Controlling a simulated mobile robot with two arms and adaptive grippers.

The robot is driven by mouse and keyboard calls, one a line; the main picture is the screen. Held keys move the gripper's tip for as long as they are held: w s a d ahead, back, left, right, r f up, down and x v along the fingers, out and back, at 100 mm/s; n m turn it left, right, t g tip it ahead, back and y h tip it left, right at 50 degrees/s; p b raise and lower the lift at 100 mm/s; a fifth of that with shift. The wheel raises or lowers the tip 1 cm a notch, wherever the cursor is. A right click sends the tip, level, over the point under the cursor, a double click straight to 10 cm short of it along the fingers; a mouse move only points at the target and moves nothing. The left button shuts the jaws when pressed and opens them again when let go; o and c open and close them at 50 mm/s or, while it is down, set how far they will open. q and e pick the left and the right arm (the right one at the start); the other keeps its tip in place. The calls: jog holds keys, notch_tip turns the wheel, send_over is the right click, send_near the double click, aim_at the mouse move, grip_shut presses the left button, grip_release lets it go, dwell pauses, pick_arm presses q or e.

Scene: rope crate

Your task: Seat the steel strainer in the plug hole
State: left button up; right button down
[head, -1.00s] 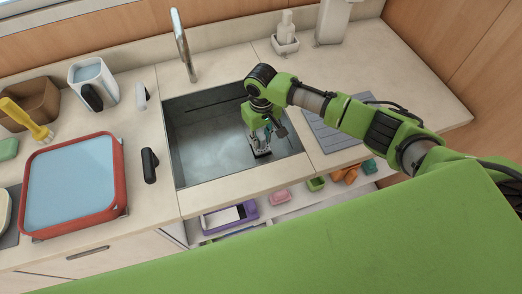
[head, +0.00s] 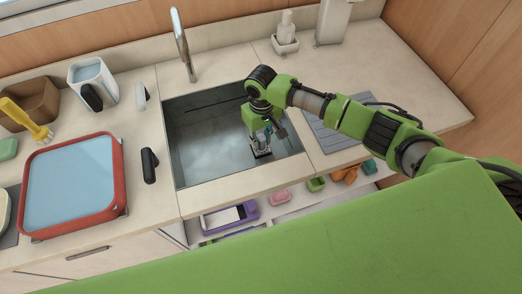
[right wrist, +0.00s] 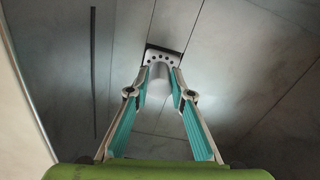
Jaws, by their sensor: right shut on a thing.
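The steel strainer (right wrist: 160,57), pale grey with a row of dark holes, is between the fingertips of my right gripper (right wrist: 162,74) in the right wrist view. The gripper is shut on it. A dark square-edged patch (right wrist: 177,55) shows around the strainer on the sink floor; it may be the plug hole, but its opening is hidden. I cannot tell whether the strainer is seated or just above. In the head view my right gripper (head: 264,140) points down inside the steel sink (head: 205,145), towards its right side. My left gripper is not in view.
The tap (head: 183,45) stands behind the sink. A ribbed drainer (head: 330,135) lies right of it. A red-rimmed tub (head: 118,180), a white jug (head: 93,78) and a black handle (head: 150,165) are to the left. The sink's left half is clear.

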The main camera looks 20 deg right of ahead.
jog(key=shift+f, duration=0.7)
dwell(0.4)
jog(key=c, duration=1.7)
grip_release()
jog(key=shift+r, duration=0.1)
notch_tip(320, 180, up, 12)
